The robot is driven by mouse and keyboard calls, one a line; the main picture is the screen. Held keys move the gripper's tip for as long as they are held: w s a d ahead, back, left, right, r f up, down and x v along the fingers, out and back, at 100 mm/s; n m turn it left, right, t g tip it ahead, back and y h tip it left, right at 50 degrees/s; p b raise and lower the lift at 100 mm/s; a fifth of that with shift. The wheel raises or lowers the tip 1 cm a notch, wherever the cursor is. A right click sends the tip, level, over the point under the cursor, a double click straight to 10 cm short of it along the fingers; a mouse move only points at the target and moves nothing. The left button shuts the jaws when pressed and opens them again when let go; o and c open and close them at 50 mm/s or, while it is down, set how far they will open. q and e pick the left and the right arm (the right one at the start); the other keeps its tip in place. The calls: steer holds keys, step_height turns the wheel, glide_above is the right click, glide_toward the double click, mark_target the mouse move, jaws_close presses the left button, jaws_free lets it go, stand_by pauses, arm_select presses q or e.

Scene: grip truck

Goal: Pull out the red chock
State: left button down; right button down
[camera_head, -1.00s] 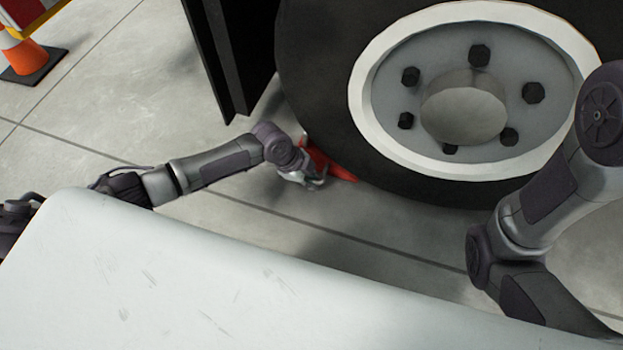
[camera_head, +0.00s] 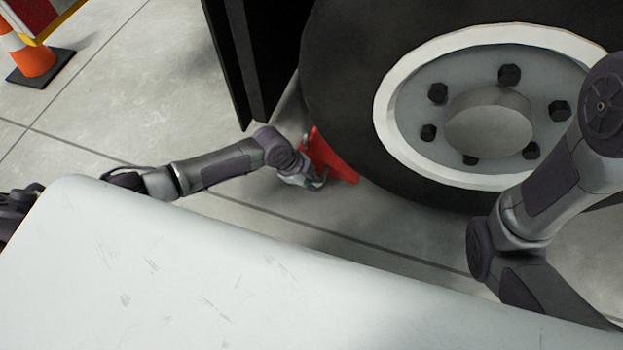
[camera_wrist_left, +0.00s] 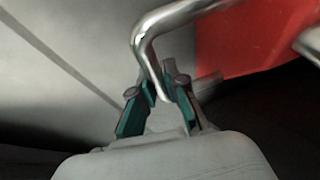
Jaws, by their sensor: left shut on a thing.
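The red chock (camera_head: 331,158) lies on the floor at the lower left of the big black tyre (camera_head: 345,110) in the head view. The wrist view shows its red side (camera_wrist_left: 250,42) and a bent metal handle (camera_wrist_left: 142,42). My left gripper (camera_wrist_left: 162,92) is shut on that handle, its teal-padded fingers on either side of the bar. In the head view my left gripper (camera_head: 305,181) is at the chock's near left side. I cannot tell whether the chock touches the tyre. My right arm shows at the right, but its gripper is out of view.
A black flap (camera_head: 245,60) hangs left of the tyre. An orange and white cone (camera_head: 33,58) stands at the far left. Bare concrete floor (camera_head: 130,100) lies open left of the chock.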

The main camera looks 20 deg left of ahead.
arm_select(q)
steer(key=c, duration=1.1)
jaws_free()
steer(key=v, duration=1.2)
